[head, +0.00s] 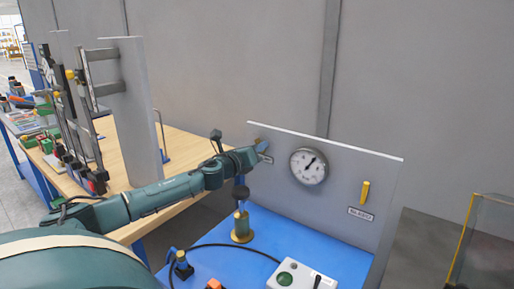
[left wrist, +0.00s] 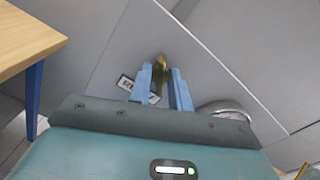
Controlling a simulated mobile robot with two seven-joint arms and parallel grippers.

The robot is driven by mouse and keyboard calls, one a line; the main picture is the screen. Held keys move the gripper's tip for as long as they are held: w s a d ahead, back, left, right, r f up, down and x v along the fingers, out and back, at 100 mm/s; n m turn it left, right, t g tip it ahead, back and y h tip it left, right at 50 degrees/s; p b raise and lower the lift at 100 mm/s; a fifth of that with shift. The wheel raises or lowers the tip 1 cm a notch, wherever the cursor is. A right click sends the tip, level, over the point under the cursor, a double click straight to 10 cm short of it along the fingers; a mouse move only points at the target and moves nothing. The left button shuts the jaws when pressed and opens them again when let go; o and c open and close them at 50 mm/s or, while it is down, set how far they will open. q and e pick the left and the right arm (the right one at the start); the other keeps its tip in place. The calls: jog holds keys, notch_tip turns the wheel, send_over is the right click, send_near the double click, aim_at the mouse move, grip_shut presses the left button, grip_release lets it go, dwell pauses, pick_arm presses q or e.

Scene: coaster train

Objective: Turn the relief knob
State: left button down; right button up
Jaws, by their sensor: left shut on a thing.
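The relief knob is a brass-coloured piece on the grey upright panel (head: 340,205). In the left wrist view the knob (left wrist: 160,62) stands between the two blue fingers of my left gripper (left wrist: 167,88). The gripper is shut on it. A white label (left wrist: 126,83) beginning "RE" lies beside the fingers and is partly covered by them. In the head view my left gripper (head: 262,148) is at the panel's upper left, left of the round gauge (head: 309,166), and mostly hides the knob. How far the knob is turned cannot be told. My right gripper is not in view.
A yellow handle (head: 365,192) with a label is on the panel's right side. Below are a blue bench top (head: 295,236), a brass fitting (head: 242,228) and a white box (head: 300,277) with a green button. A wooden table (head: 190,150) stands left.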

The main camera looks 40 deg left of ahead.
pick_arm(q)
jog(key=shift+n, duration=1)
jog(key=c, duration=1.3)
grip_release()
jog(key=shift+s, duration=0.1)
